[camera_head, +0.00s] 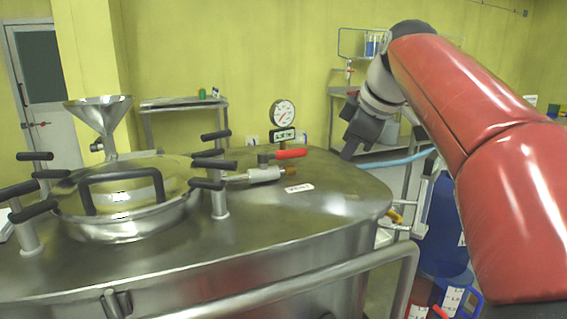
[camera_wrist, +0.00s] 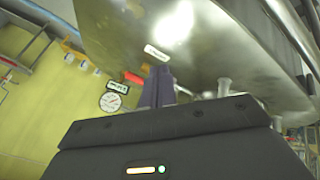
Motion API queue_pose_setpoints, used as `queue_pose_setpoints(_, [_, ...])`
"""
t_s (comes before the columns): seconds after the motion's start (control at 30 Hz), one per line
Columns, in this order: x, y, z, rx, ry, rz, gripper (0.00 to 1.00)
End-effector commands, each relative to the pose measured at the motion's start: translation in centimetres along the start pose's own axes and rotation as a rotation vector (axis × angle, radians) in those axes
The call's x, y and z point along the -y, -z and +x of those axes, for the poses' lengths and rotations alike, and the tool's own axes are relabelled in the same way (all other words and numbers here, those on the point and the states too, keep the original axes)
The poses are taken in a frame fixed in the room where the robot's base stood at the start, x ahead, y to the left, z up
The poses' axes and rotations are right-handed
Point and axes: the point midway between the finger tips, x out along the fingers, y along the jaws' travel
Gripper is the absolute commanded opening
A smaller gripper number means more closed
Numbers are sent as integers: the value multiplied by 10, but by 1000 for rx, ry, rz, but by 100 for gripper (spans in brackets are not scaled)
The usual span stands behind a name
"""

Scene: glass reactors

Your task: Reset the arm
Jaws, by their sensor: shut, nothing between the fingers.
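My red arm reaches in from the right in the head view. My gripper (camera_head: 349,151) points down by the right rim of the steel reactor (camera_head: 330,200), in front of the back wall. Its dark fingers are together with nothing between them. In the wrist view my gripper (camera_wrist: 160,72) shows its closed fingers against the reactor's steel top (camera_wrist: 200,50). I cannot tell the exact gap between the fingertips and the reactor.
On the reactor are a round hatch (camera_head: 130,222) with black handles, a funnel (camera_head: 101,115), a pressure gauge (camera_head: 283,113) and a red-handled valve (camera_head: 290,154). A railing (camera_head: 300,284) runs in front. Blue containers (camera_head: 445,235) stand below my arm. A steel table (camera_head: 183,103) stands behind.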

Motion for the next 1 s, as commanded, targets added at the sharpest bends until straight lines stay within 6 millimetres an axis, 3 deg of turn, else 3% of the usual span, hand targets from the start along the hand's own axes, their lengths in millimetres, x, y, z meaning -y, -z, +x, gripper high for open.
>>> queue_pose_setpoints(0.37, [36,-22,1,35,-10,178,0])
queue_pose_setpoints(0.57, [72,-45,6,67,-23,339,0])
queue_pose_setpoints(0.77, [137,-88,20,113,-55,587,0])
queue_pose_setpoints(1.0, [240,-160,57,163,-119,934,0])
